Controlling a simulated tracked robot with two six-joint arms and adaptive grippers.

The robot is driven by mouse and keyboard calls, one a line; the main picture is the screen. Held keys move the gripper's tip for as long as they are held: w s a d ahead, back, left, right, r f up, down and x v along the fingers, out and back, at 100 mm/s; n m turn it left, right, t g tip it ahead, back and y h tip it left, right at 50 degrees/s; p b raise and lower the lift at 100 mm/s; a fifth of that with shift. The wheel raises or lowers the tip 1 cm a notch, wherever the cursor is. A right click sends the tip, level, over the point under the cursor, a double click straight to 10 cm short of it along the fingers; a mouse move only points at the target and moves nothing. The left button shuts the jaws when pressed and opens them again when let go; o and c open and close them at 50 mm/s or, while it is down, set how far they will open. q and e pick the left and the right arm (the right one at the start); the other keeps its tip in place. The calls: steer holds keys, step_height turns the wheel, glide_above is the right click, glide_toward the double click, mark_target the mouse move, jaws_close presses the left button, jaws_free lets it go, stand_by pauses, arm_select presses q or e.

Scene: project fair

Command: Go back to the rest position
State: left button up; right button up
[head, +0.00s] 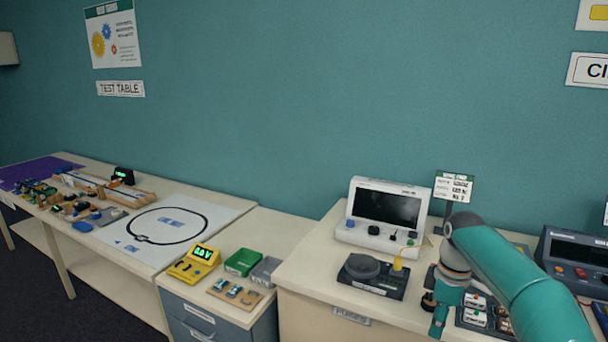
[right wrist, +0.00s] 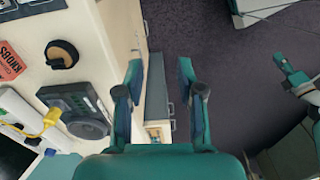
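My right arm comes in from the right in the head view, over the bench on the right. Its gripper (head: 440,318) points down near the bench's front edge, and only part of it shows. In the right wrist view the two fingers of the right gripper (right wrist: 160,88) stand well apart with nothing between them. Beyond them are the bench's front and the dark floor. A teal arm part, which looks like my left arm (right wrist: 298,80), shows at the right edge of that view.
A black device with a round disc (head: 372,275) and a white instrument with a screen (head: 388,208) stand beside the right arm. A blue-grey console (head: 575,255) stands at the far right. A lower cabinet holds a yellow display (head: 193,263).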

steer(key=s+a+f+m+y, duration=0.1)
steer(key=s+a+f+m, duration=0.2)
steer(key=f, duration=0.5)
steer(key=s+a+f+m+y, duration=0.1)
steer(key=s+a+f, duration=0.25)
steer(key=f, duration=0.55)
steer(key=s+a+f+m+y, duration=0.15)
steer(key=a+f, duration=0.25)
steer(key=f, duration=0.4)
arm_select(q)
steer(key=shift+s, duration=0.1)
arm_select(e)
steer(key=s+a+f+m, duration=0.2)
steer(key=s, duration=0.5)
steer(key=s+a+f+m, duration=0.1)
steer(key=s+f+m, duration=0.2)
steer(key=s, duration=0.4)
steer(key=s+a+f+m, duration=0.2)
steer(key=s+m, duration=0.1)
steer(key=s, duration=0.5)
steer(key=shift+a+f+t, duration=0.3)
steer(key=shift+s+m, duration=0.1)
steer(key=shift+m, duration=0.15)
